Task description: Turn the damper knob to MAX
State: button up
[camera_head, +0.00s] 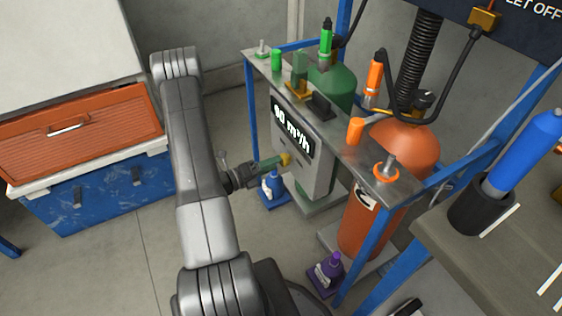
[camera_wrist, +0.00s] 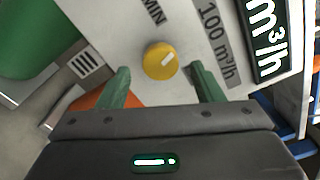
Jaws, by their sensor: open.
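The yellow damper knob (camera_wrist: 161,60) sits on a light grey panel, with a white pointer line aimed to the upper right of the wrist view. A MIN label (camera_wrist: 153,11) and a 100 m³/h label (camera_wrist: 218,42) are beside it. No MAX label is visible. My gripper (camera_wrist: 160,71) is open, its green fingertips on either side of the knob's lower edge, apart from it. In the head view my gripper (camera_head: 279,162) is at the front of the control box (camera_head: 318,165), where the knob (camera_head: 286,159) partly shows. The box display (camera_head: 293,128) seems to read 60 m³/h.
Green (camera_head: 334,84) and orange (camera_head: 407,145) gas cylinders stand behind and right of the box in a blue frame. A metal shelf (camera_head: 340,135) runs above it. An orange case (camera_head: 90,150) is at left.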

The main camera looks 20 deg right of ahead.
aim_at(284, 160)
jog(key=shift+w+d, duration=0.15)
jog(key=shift+d, duration=1.8)
jog(key=shift+c, duration=0.4)
jog(key=c, duration=0.9)
